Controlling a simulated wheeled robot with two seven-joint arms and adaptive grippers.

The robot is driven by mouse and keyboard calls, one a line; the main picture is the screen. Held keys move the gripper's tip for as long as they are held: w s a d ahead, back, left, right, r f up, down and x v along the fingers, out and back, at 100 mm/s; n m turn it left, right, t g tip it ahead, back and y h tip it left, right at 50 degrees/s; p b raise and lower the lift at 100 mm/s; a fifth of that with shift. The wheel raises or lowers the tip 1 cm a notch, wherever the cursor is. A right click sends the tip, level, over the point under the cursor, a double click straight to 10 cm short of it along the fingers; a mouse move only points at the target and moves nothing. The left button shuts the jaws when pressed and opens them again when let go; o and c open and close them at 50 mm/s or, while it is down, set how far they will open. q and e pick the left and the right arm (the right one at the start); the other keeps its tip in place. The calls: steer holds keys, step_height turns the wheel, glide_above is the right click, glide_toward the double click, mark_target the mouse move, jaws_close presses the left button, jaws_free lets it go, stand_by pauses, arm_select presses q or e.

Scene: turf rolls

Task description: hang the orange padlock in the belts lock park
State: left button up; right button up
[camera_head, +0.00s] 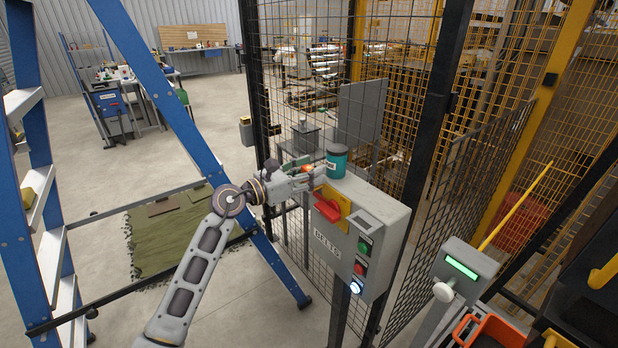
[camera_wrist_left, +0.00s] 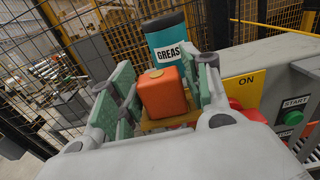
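The orange padlock (camera_wrist_left: 163,92) shows in the left wrist view between my left gripper's green pads (camera_wrist_left: 160,90), above a brownish-yellow ledge or bracket (camera_wrist_left: 168,123). Narrow gaps appear on both sides of it, so the fingers look open around it. In the head view my left gripper (camera_head: 306,176) is at the upper left edge of the grey BELTS box (camera_head: 385,212), and only a bit of orange (camera_head: 307,168) shows there. The shackle is hidden. The lock park cannot be clearly made out. My right gripper is not in view.
A teal grease can (camera_head: 337,161) stands on the box right behind the gripper. A red switch handle (camera_head: 328,208) on a yellow plate is just below, with buttons (camera_head: 359,268) lower down. Black mesh fence (camera_head: 300,90) rises behind. A blue ladder (camera_head: 160,85) stands left.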

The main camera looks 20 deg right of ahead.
arm_select(q)
steer(key=c, duration=0.7)
steer(key=shift+r, duration=0.15)
steer(key=shift+r+b, duration=0.45)
steer(key=shift+r, duration=4.45)
steer(key=shift+r, duration=0.1)
